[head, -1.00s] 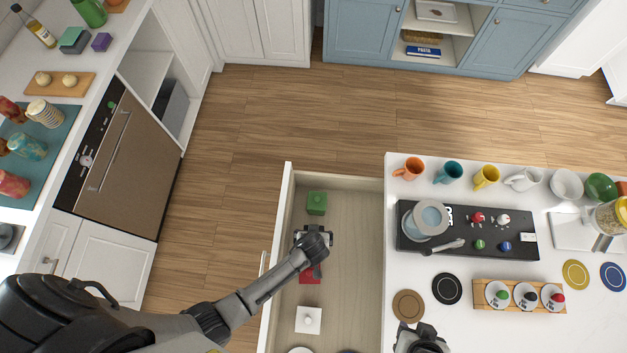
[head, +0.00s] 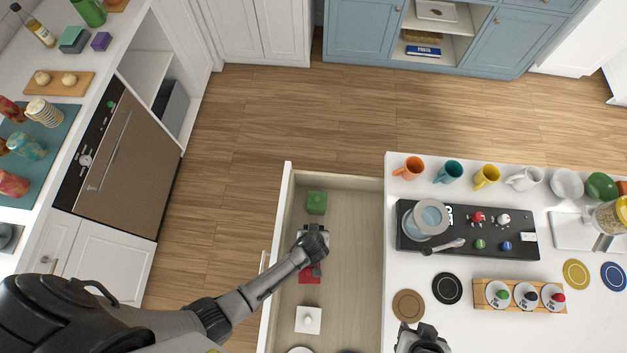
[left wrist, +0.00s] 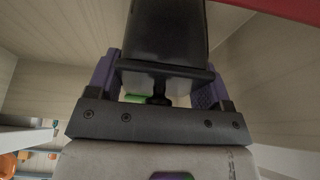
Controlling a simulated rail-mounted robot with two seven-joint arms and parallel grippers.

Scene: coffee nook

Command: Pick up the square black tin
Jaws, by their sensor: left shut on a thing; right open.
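The square black tin (left wrist: 165,30) fills the space between my left gripper's purple fingers in the left wrist view, with its dark lid and knob towards the palm. My left gripper (left wrist: 160,78) is shut on it. In the head view my left gripper (head: 313,232) is over the open drawer, between a green tin and a red tin, and the black tin is mostly hidden under the hand. My right gripper (head: 422,340) is open at the bottom edge of the head view, over the white counter.
The open drawer (head: 352,250) also holds the green tin (head: 316,203), the partly covered red tin (head: 309,275) and a white tin (head: 308,320). Mugs, a black tray (head: 510,246) and a wooden rack (head: 520,283) stand on the counter to the right.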

